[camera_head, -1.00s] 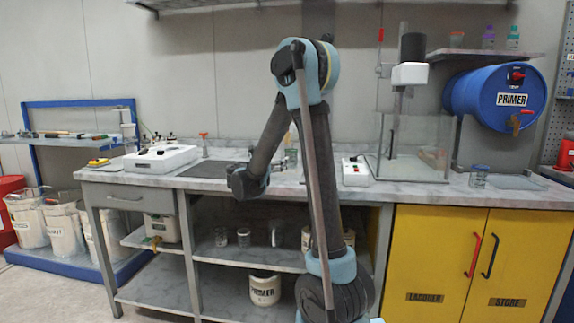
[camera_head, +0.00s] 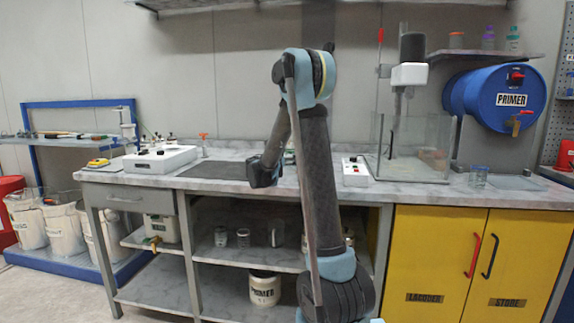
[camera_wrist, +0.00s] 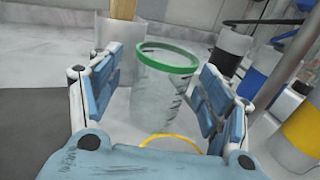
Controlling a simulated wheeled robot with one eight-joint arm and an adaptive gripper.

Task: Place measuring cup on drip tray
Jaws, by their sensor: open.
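In the wrist view a clear cup with a green rim and dark marks (camera_wrist: 165,85) stands between the fingers of my open gripper (camera_wrist: 160,78). It looks like a measuring cup. The fingers are on either side of it, and I see no grip on it. A yellow rim (camera_wrist: 172,140) shows closer to the palm, partly cut off by my gripper. In the head view another clear cup (camera_head: 478,178) stands on the counter at the right. A flat grey plate (camera_head: 517,183), seemingly the drip tray, lies beside it below the primer drum's tap. My arm hides the fingers in the head view.
A glass-walled tank (camera_head: 415,150) and a white control box (camera_head: 355,172) stand on the counter between my arm and the plate. The blue primer drum (camera_head: 497,95) overhangs the plate. Several containers, one with a yellow band (camera_wrist: 303,130), crowd the right of the wrist view.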

